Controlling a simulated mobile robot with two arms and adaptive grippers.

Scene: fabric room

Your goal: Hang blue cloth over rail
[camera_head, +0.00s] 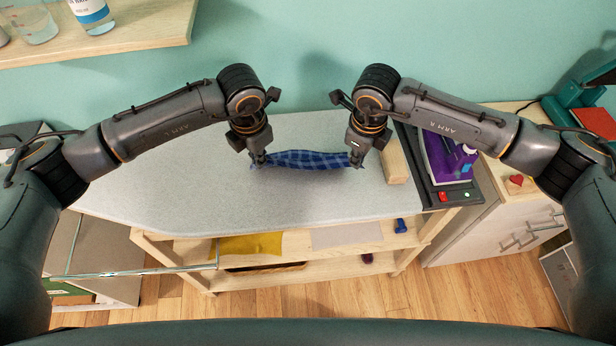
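The blue checked cloth (308,160) is stretched sideways between my two grippers over the grey ironing surface (240,190). My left gripper (258,161) is shut on its left end. My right gripper (356,162) is shut on its right end. The cloth looks bunched into a narrow band; whether it touches the surface is hard to tell. A thin shiny rail (140,271) runs sideways at the lower left, in front of the table and well apart from the cloth.
A yellow cloth (250,245) lies on the shelf below. A wooden shelf (110,40) with bottles is at upper left. The left part of the ironing surface is clear.

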